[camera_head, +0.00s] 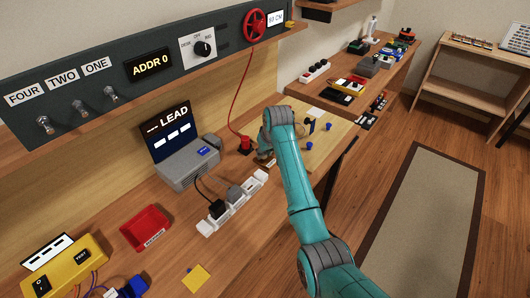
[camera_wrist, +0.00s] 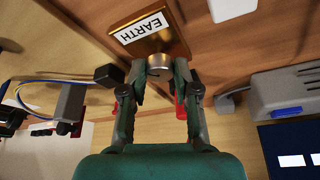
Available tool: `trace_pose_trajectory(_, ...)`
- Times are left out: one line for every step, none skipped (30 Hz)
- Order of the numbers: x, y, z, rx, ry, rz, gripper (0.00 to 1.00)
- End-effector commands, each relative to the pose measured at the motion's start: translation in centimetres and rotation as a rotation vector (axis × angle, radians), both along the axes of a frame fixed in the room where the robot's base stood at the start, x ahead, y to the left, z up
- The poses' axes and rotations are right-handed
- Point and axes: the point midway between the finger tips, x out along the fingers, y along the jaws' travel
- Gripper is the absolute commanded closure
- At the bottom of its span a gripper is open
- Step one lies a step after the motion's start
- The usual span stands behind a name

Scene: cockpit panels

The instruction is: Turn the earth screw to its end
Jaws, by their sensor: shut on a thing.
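The screw is too small and too covered by my arm to make out there.
The grey LEAD box (camera_head: 188,163) and a white socket strip (camera_head: 233,201) stand left of my arm. A red plug (camera_head: 245,146) with a red cable is close beside my gripper. A red tray (camera_head: 146,228) lies at the front left.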

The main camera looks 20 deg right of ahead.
Motion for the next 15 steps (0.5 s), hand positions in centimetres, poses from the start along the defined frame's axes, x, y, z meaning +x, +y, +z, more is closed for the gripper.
trace_pose_trajectory(-0.02,0.18,-0.03,-0.001,0.0,-0.04,1.0)
trace_pose_trajectory(-0.02,0.19,-0.02,-0.001,0.0,-0.069,1.0)
trace_pose_trajectory(-0.02,0.22,-0.02,0.0,0.0,-0.106,1.0)
trace_pose_trajectory(-0.01,0.21,-0.02,-0.001,0.0,-0.136,1.0)
trace_pose_trajectory(-0.01,0.25,-0.01,0.0,0.0,-0.164,1.0)
trace_pose_trajectory(-0.01,0.27,-0.01,-0.002,0.0,-0.202,1.0)
trace_pose_trajectory(-0.01,0.33,-0.01,-0.001,0.0,-0.23,1.0)
trace_pose_trajectory(0.0,0.37,0.0,-0.001,0.0,-0.258,1.0)
trace_pose_trajectory(0.0,0.4,-0.01,-0.001,0.0,-0.297,1.0)
trace_pose_trajectory(0.01,0.43,-0.01,-0.001,0.0,-0.325,1.0)
trace_pose_trajectory(0.0,0.42,0.0,-0.002,0.0,-0.354,1.0)
trace_pose_trajectory(0.01,0.45,0.0,-0.001,0.0,-0.392,1.0)
trace_pose_trajectory(0.01,0.46,0.01,-0.002,0.0,-0.421,1.0)
trace_pose_trajectory(0.03,0.51,0.01,-0.001,0.0,-0.45,1.0)
trace_pose_trajectory(0.04,0.55,0.02,-0.001,0.0,-0.488,1.0)
